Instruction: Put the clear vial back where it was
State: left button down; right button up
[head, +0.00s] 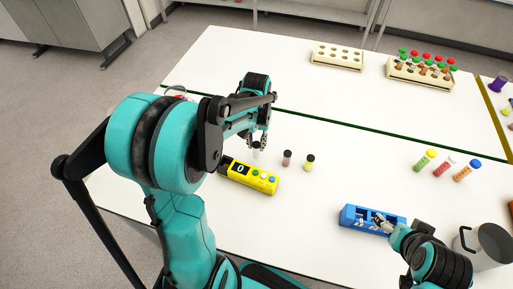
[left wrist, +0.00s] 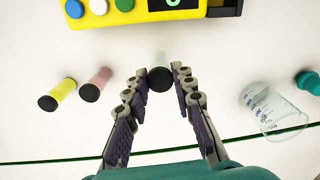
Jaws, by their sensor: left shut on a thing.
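The clear vial (head: 256,153) with a dark end stands on the white table, just behind the yellow device. My left gripper (head: 258,141) is over it. In the left wrist view the vial (left wrist: 160,72) is between the fingertips of my left gripper (left wrist: 158,78), which is shut on it. A pink vial (head: 287,158) and a yellow vial (head: 310,162) stand in a row to its right. My right gripper (head: 384,222) is low at the blue rack (head: 352,216); its fingers are too small to read.
The yellow device (head: 262,184) with coloured buttons and a display reading 0 is in front of the vials. A beaker (left wrist: 272,108) stands near the left gripper. Three capped tubes (head: 447,166) and a metal mug (head: 487,246) are at right. Tube racks (head: 337,57) stand at the back.

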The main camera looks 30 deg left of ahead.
pick_arm(q)
notch_tip(320, 180, down, 2)
jog(key=shift+f, duration=0.25)
jog(key=shift+f+b, duration=0.15)
jog(key=shift+b, duration=0.25)
jog(key=c, duration=1.3)
grip_release()
